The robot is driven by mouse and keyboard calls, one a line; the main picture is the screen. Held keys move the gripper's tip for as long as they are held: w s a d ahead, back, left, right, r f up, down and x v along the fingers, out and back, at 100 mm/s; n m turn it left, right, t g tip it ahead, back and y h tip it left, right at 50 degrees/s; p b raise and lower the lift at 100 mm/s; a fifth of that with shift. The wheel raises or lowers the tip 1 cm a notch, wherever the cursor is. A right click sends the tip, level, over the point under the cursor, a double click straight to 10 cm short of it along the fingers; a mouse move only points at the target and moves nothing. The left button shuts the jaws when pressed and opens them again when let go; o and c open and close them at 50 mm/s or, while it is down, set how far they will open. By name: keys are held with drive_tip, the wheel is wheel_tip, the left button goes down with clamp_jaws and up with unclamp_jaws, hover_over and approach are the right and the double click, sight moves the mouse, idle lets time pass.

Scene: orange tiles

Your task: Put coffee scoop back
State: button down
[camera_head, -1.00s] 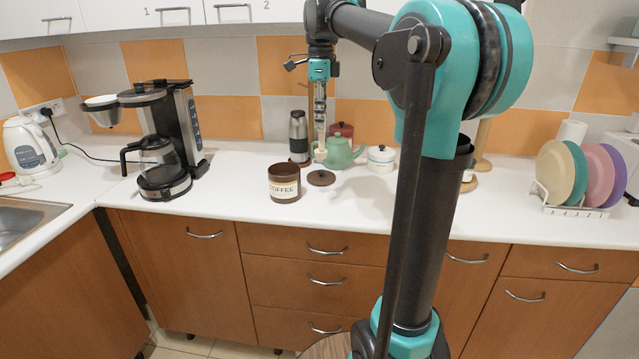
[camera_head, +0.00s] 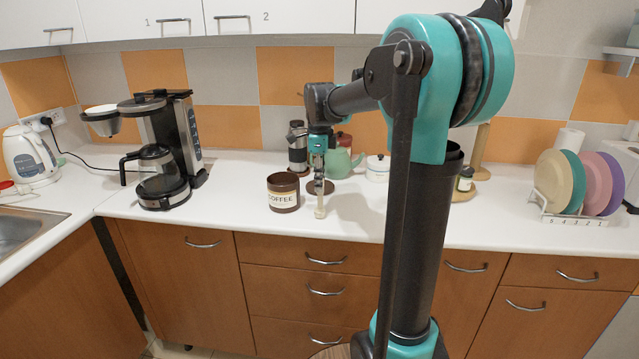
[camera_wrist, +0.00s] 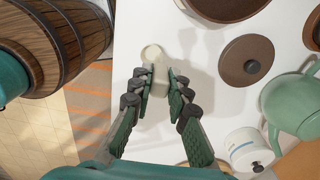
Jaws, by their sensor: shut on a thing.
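My gripper (camera_head: 319,194) points down over the counter, right of the coffee canister. It is shut on a pale cream coffee scoop (camera_head: 320,212), whose end hangs below the fingers near the counter's front part. In the wrist view the scoop (camera_wrist: 155,62) sits between the fingertips (camera_wrist: 158,88). The brown canister (camera_head: 283,193) with a COFFEE label stands upright with its top uncovered. It is partly cut off at the top of the wrist view (camera_wrist: 226,8). A round brown lid (camera_wrist: 246,60) lies flat on the counter; it is partly behind my gripper in the head view.
A green teapot (camera_head: 341,163), a white lidded jar (camera_head: 377,169) and a steel flask (camera_head: 298,150) stand behind my gripper. A coffee maker (camera_head: 160,150) is at left and a plate rack (camera_head: 570,215) at far right. The counter's front edge is close to the scoop.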

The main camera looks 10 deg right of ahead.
drive_tip(key=shift+f, duration=0.25)
drive_tip(key=c, duration=1.5)
unclamp_jaws()
drive_tip(key=shift+o, duration=0.2)
wheel_tip(320, 180, up, 12)
